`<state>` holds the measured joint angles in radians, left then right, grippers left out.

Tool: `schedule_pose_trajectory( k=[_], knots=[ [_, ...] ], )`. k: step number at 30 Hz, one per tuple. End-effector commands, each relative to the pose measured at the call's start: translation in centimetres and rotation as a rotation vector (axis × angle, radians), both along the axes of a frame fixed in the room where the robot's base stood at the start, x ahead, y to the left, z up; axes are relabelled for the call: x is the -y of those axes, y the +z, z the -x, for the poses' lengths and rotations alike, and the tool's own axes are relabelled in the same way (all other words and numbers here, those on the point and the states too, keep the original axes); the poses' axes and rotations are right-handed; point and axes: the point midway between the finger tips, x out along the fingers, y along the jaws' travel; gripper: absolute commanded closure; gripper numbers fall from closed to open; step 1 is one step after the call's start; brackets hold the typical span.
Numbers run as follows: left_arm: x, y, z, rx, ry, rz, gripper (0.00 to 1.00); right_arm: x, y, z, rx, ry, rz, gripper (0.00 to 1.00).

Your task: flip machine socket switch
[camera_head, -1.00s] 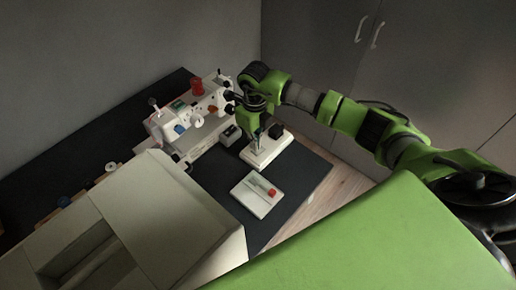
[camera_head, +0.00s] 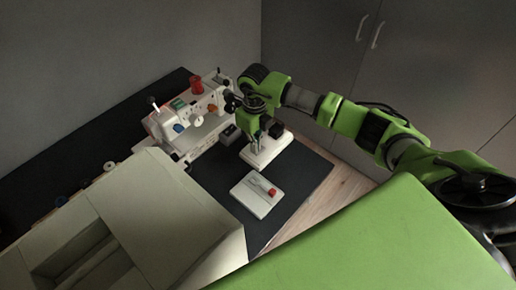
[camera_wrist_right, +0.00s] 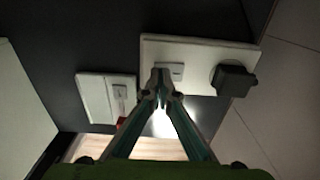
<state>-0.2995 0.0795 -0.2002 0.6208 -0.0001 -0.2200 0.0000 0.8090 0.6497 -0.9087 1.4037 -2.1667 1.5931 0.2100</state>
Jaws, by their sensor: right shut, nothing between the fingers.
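The white socket plate (camera_head: 262,158) lies on the dark desk mat beside the white sewing machine (camera_head: 200,122). A black plug (camera_head: 277,130) stands in one end of the plate, and it also shows in the right wrist view (camera_wrist_right: 233,81). A small rocker switch (camera_wrist_right: 177,70) sits on the plate near its middle. My right gripper (camera_wrist_right: 163,78) is shut and empty, its tips just over or at the switch; contact cannot be told. In the head view the right gripper (camera_head: 257,138) is partly hidden by its wrist. My left gripper is out of view.
A second white plate (camera_head: 252,199) with a red part (camera_head: 272,192) lies nearer on the mat. Several spools stand at the left. A pale open box-like form (camera_head: 165,205) fills the lower left. Grey cabinet doors (camera_head: 430,75) stand behind my right arm.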

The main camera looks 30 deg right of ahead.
Motion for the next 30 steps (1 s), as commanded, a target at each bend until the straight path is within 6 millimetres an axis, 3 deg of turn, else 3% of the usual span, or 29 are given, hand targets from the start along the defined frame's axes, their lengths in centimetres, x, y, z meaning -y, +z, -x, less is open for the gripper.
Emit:
schedule_pose_trajectory(
  k=[18, 30],
  knots=[
    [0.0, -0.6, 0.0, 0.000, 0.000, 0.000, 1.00, 0.0, -0.7, 0.0, 0.000, 0.000, 0.000, 1.00],
    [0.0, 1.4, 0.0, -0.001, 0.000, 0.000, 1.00, 0.0, 2.1, 0.0, 0.000, -0.001, 0.001, 1.00]
  ],
)
